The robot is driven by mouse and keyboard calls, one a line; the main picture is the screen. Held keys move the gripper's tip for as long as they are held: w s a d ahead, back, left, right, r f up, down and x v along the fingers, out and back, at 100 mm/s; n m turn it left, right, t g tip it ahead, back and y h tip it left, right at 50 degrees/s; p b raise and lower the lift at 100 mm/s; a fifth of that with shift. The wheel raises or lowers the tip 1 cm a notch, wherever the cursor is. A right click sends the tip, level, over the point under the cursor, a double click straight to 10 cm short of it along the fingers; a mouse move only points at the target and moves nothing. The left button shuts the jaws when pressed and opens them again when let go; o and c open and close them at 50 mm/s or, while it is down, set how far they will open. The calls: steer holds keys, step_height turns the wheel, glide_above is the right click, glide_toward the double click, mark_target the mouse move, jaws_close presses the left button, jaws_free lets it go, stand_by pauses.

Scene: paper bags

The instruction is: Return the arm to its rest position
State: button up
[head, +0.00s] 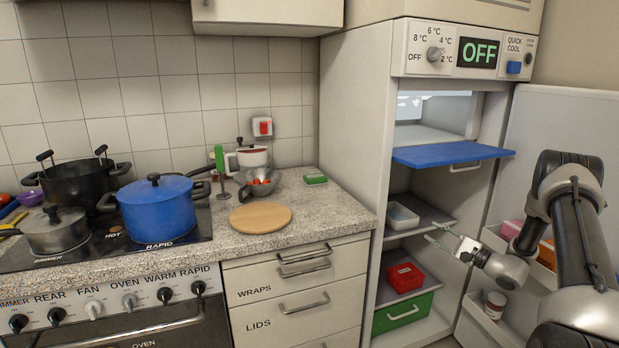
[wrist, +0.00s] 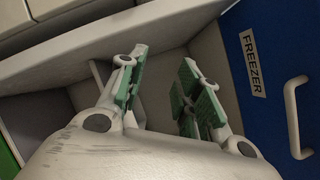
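My gripper (head: 444,240) is in front of the open fridge, at the height of its middle shelves, with the arm reaching in from the right. In the wrist view my gripper (wrist: 160,92) shows two green-padded fingers spread apart with nothing between them. The blue freezer flap (head: 450,153) is lowered and sticks out level above the gripper. It also shows in the wrist view (wrist: 270,60) at the right, with its FREEZER label and handle. The fingers appear apart from the flap.
The fridge door (head: 555,130) stands open at the right, its bins holding a jar (head: 494,305) and boxes. A red container (head: 405,277), a pale container (head: 402,216) and a green drawer (head: 402,313) are inside the fridge. The counter (head: 330,215) and stove with a blue pot (head: 158,208) are left.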

steer(key=s+a+r+n+g+h, duration=0.1)
steer(key=s+a+r+n+g, duration=0.15)
steer(key=s+g, duration=0.35)
steer(key=s+a+r+n+g+h, duration=0.1)
steer(key=s+a+r+n+g, duration=0.15)
steer(key=s, duration=0.65)
steer(key=s+a+r+n+g+h, duration=0.1)
steer(key=s+a+r+g, duration=0.15)
steer(key=s+g, duration=0.35)
steer(key=s+d+r+n+h, duration=0.25)
steer(key=s+r+h, duration=0.3)
steer(key=s, duration=0.35)
steer(key=s+d+r+n+h, duration=0.1)
steer(key=s+r+n+h, duration=0.4)
steer(key=s, duration=0.4)
steer(key=s+a+r+n+t, duration=0.2)
steer(key=s+r+t, duration=0.2)
steer(key=r, duration=0.4)
steer(key=shift+s+a+r+t, duration=0.2)
steer(key=shift+s+r+t, duration=0.15)
steer(key=shift+s, duration=0.15)
